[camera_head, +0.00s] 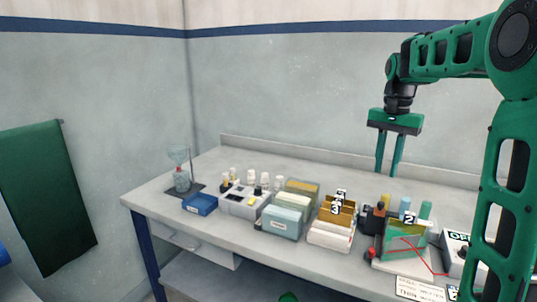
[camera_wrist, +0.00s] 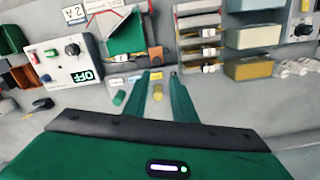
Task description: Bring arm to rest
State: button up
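My gripper (camera_head: 386,172) hangs above the back right of the bench, with its two green fingers pointing down. In the wrist view the fingers (camera_wrist: 160,76) stand apart with nothing held between them. The gripper is clear of the bench and of the things on it. My green arm comes in from the right edge of the head view and hides part of the bench's right end.
The bench (camera_head: 160,191) holds a blue tray (camera_head: 201,204), a pale teal box (camera_head: 281,221), racks with numbered tags (camera_head: 332,237), a green panel in a rack and a control box (camera_wrist: 76,61) marked OFF. Several small coloured cylinders stand below my gripper. The back strip looks clear.

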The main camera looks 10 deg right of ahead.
jog(key=s+a+f+n, duration=0.1)
jog(key=s+f, duration=0.4)
jog(key=s, duration=0.5)
jog(key=s+a+f+n, duration=0.2)
jog(key=s+f, duration=0.3)
jog(key=s, duration=0.5)
jog(key=s+a+f+n, duration=0.1)
jog(key=s+a+f, duration=0.2)
jog(key=s, duration=0.6)
jog(key=shift+s+f+n, duration=0.4)
jog(key=shift+f, duration=0.5)
jog(key=shift+a, duration=0.1)
jog(key=shift+w+f, duration=0.2)
jog(key=shift+w, duration=0.45)
